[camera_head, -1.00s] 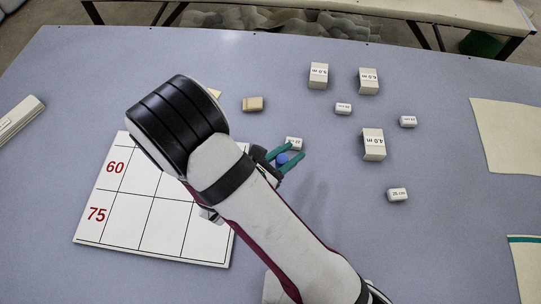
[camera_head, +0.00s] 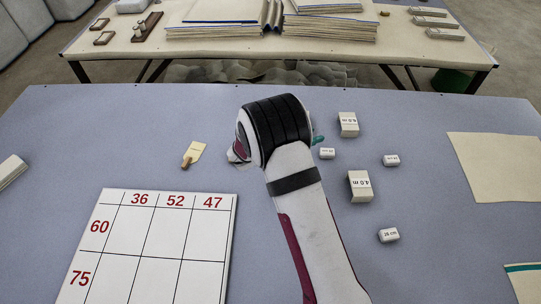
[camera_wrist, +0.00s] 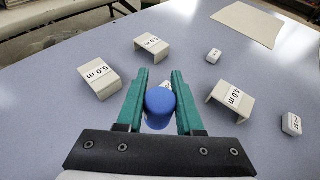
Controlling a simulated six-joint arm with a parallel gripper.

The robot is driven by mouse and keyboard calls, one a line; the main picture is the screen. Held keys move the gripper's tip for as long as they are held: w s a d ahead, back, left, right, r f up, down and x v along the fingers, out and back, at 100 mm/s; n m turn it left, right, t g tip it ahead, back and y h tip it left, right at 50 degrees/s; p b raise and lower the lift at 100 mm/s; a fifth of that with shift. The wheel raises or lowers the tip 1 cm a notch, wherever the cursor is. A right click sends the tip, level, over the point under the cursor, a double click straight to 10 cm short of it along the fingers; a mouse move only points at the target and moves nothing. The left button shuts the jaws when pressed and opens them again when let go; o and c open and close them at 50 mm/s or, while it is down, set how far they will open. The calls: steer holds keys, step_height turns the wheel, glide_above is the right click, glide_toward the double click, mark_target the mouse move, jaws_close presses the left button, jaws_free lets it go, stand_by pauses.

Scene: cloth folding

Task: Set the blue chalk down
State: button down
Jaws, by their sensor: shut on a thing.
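In the wrist view the blue chalk (camera_wrist: 160,102) is a short blue cylinder. My gripper (camera_wrist: 163,85) has its two green fingers closed against the chalk's sides. The table surface lies beyond the fingertips; I cannot tell how far the chalk is above it. In the head view my arm hides the chalk and most of my gripper; only a bit of a green finger (camera_head: 318,139) shows at the right of the wrist.
Labelled blocks stand around: a 4.0 m block (camera_head: 360,187), another block (camera_head: 348,125) and small tags such as the 25 cm one (camera_head: 389,235). A numbered white board (camera_head: 150,245) lies left of my arm. Bare table lies between.

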steer(key=w+a+f, duration=0.1)
steer(key=a+f, duration=0.1)
steer(key=a, duration=0.1)
steer(key=w+a+f, duration=0.1)
steer(key=a, duration=0.2)
steer(key=w+a+f, duration=0.1)
steer(key=a+f, duration=0.1)
steer(key=shift+a+f, duration=0.35)
steer(key=shift+a, duration=0.05)
steer(key=shift+a+f, duration=0.2)
steer(key=shift+f, duration=0.9)
steer(key=shift+a+f, duration=0.15)
steer(key=shift+f, duration=0.95)
steer(key=c, duration=0.5)
jaws_free()
steer(key=shift+f, duration=0.1)
steer(key=shift+c, duration=0.2)
